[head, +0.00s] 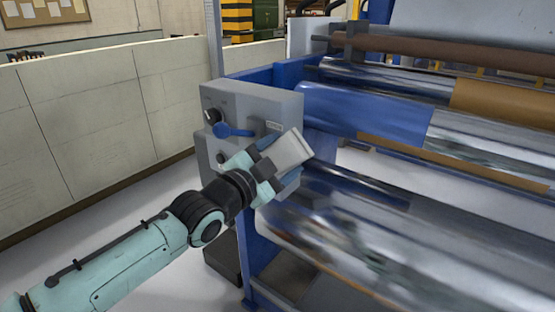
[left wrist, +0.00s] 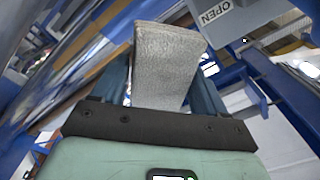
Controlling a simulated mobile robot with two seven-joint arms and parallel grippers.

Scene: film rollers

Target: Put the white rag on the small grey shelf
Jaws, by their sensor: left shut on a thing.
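My left gripper (head: 270,166) is in front of the grey control box at the near end of the roller machine. It is shut on the white rag (head: 290,149), which looks pale, flat and folded and sticks out past the fingers. In the left wrist view the rag (left wrist: 166,60) stands between the two fingers, with a grey, woven-looking surface. I cannot make out a small grey shelf for certain in either view. My right gripper is not in view.
The grey control box (head: 257,101) has a blue lever (head: 233,131) and a dark knob. Large shiny rollers (head: 480,135) in a blue frame fill the right side. A pale wall (head: 85,125) runs along the left. Open floor lies between wall and machine.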

